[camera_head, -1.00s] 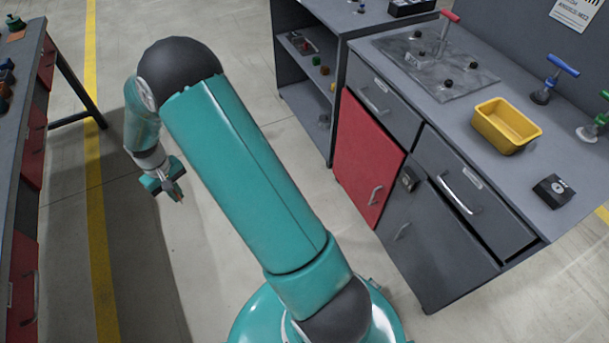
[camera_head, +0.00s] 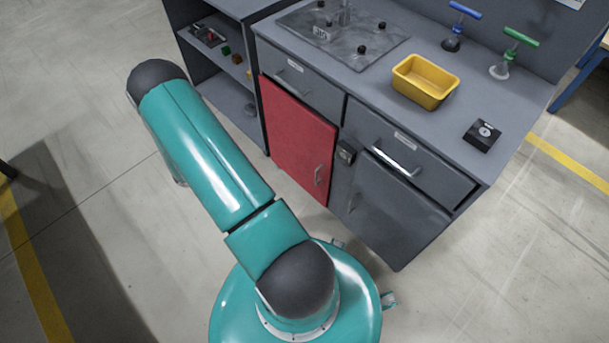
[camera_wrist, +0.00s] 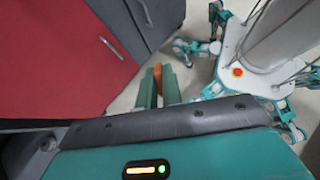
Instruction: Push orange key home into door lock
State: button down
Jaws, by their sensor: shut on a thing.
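The orange key (camera_wrist: 157,73) shows between the two teal fingers of my gripper (camera_wrist: 158,84) in the wrist view. The gripper is shut on it, and the key's tip points away from the wrist. In the head view my gripper is hidden behind my arm. The door lock appears to be the small dark box (camera_head: 346,152) on the cabinet front, between the red door (camera_head: 298,142) and the grey door (camera_head: 392,196). The key is apart from it. The lock cannot be made out in the wrist view.
The red door (camera_wrist: 55,62) and grey cabinet front fill the upper left of the wrist view. A yellow bin (camera_head: 424,84), a black box (camera_head: 482,135) and blue and green handled tools stand on the counter. An open shelf (camera_head: 228,60) is left. The floor in front is clear.

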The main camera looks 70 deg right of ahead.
jog(key=s+d+n+t+h, duration=0.1)
jog(key=s+d+n+h, duration=0.3)
jog(key=s, duration=0.5)
jog(key=s+d+f+n+h, duration=0.1)
jog(key=s+d+n+h, duration=0.3)
jog(key=s+d+h, duration=0.5)
jog(key=shift+s+d+f+t, duration=0.3)
jog(key=shift+d+t, duration=0.1)
jog(key=shift+d, duration=0.3)
jog(key=shift+d, duration=0.1)
jog(key=shift+f+x, duration=0.15)
jog(key=shift+x, duration=1.25)
jog(key=shift+f+x, duration=0.15)
jog(key=shift+x, duration=1.2)
jog(key=shift+x, duration=1.4)
dwell(1.2)
